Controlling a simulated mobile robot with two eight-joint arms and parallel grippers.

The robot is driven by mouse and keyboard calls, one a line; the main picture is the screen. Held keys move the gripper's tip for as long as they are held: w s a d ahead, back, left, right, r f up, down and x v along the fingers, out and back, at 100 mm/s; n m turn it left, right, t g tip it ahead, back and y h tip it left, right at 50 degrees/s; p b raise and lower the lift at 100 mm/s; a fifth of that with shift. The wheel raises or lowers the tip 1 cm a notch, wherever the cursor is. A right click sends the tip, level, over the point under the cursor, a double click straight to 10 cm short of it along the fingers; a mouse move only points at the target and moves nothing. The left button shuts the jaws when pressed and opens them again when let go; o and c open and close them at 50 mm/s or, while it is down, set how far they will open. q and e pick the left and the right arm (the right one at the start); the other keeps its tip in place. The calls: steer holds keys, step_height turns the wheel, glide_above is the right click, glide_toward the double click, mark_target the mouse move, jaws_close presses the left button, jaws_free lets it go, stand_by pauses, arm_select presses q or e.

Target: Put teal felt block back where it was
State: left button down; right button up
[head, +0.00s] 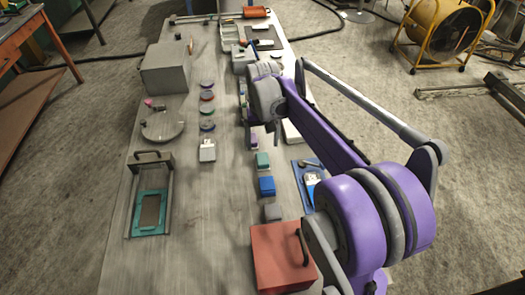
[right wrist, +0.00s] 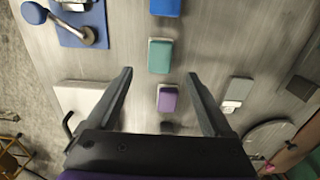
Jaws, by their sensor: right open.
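The teal felt block (head: 262,160) stands on the table in a row of blocks, between the blue block (head: 266,186) and the purple block (head: 254,139). In the right wrist view the teal block (right wrist: 160,56) lies just beyond my fingertips, with the purple block (right wrist: 167,98) between the fingers in the picture. My right gripper (right wrist: 160,74) is open and empty above the row. In the head view the right arm reaches over the table and hides most of its gripper (head: 263,134). My left gripper is not in view.
A grey block (head: 272,213) and a red box with a handle (head: 283,256) stand at the front. A blue mat with a tool (head: 308,172) lies right of the row. A grey-and-white block (head: 207,151) and several discs (head: 207,96) stand left. Bare tabletop separates them.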

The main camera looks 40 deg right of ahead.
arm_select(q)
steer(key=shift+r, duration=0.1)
arm_select(e)
steer(key=shift+r, duration=1.7)
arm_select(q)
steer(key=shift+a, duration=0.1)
arm_select(e)
steer(key=shift+a+f, duration=0.1)
